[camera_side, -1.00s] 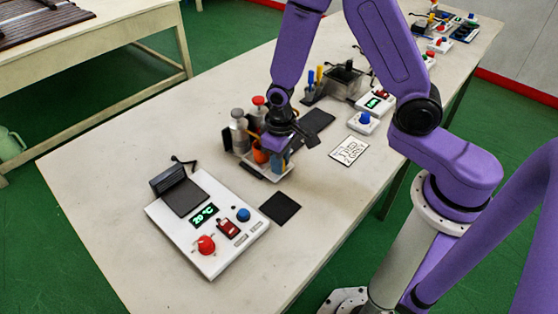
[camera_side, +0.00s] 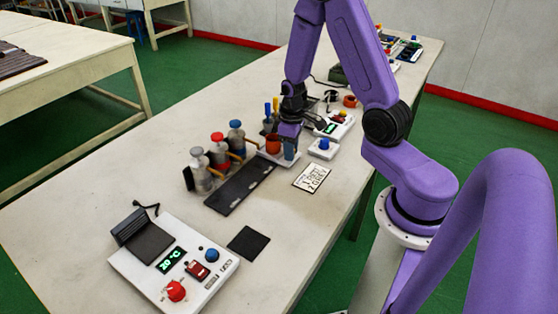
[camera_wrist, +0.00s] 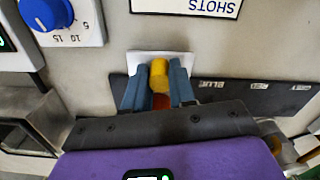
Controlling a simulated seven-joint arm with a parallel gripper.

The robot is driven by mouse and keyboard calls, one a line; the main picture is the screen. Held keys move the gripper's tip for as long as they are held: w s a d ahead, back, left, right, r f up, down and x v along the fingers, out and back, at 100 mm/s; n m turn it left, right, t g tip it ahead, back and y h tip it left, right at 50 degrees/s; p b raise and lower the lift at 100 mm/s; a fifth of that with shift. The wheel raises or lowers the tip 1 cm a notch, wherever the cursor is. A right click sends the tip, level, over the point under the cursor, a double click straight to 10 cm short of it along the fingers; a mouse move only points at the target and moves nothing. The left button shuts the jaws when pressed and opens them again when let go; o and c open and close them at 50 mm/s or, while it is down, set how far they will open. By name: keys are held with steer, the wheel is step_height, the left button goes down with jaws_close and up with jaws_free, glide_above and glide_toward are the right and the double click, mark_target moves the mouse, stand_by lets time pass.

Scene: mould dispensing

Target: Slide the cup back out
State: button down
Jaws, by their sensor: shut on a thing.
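The small orange-red cup (camera_side: 273,144) is at the far end of the dark labelled strip (camera_side: 228,196), low over a white plate (camera_side: 266,155). My gripper (camera_side: 288,146) is shut on it. In the wrist view, the two blue fingers (camera_wrist: 154,88) stand on either side of a yellow stub (camera_wrist: 159,72), seemingly the cup's handle. A little of the red cup body (camera_wrist: 161,102) shows behind it; the rest is hidden by my gripper. I cannot tell whether the cup touches the plate.
Several bottles with grey, red and blue tops (camera_side: 217,150) stand along the strip's left side, with orange spouts toward it. A blue-knob box (camera_side: 323,148) is close right of my gripper. A printed card (camera_side: 311,177) lies nearer. A scale unit (camera_side: 173,262) and black mat (camera_side: 248,242) are in front.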

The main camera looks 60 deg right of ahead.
steer(key=shift+d, duration=1.65)
steer(key=c, duration=0.9)
jaws_free()
steer(key=shift+c, duration=0.2)
steer(key=shift+r, duration=0.1)
steer(key=shift+r, duration=0.3)
step_height(320, 180, up, 17)
steer(key=shift+f, duration=0.15)
